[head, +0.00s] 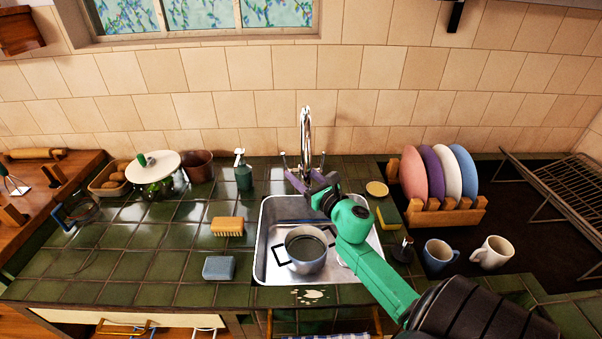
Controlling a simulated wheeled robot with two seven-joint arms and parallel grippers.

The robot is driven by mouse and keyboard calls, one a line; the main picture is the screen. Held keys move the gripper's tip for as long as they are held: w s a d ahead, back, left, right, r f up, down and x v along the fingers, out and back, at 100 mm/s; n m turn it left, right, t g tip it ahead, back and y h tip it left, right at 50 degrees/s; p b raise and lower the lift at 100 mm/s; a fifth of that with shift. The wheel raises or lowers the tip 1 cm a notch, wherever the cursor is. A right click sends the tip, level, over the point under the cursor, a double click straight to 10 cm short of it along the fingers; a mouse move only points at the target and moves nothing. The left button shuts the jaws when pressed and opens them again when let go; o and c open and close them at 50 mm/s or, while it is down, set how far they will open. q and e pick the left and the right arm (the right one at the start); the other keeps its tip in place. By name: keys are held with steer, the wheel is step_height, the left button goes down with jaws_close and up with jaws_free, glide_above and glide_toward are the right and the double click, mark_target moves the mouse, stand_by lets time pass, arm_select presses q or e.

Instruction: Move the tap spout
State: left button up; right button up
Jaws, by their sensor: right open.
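The chrome tap spout (305,128) rises as a tall, thin curve behind the sink (262,255), against the tiled wall. My right gripper (296,172) is at the lower part of the spout, with its purple fingers apart. In this view the fingers overlap the tap's base, and I cannot tell whether they touch the spout. The gripper and the green arm hide part of the tap base and the sink's right side. A pot (305,262) stands in the sink below the spout. My left gripper is not in view.
A spray bottle (243,172) stands left of the tap. A brush (227,226) and blue sponge (219,268) lie left of the sink. A plate rack (436,214) and two mugs, one blue (438,255) and one white (492,252), are at right.

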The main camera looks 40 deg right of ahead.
jaws_close()
stand_by(1.3)
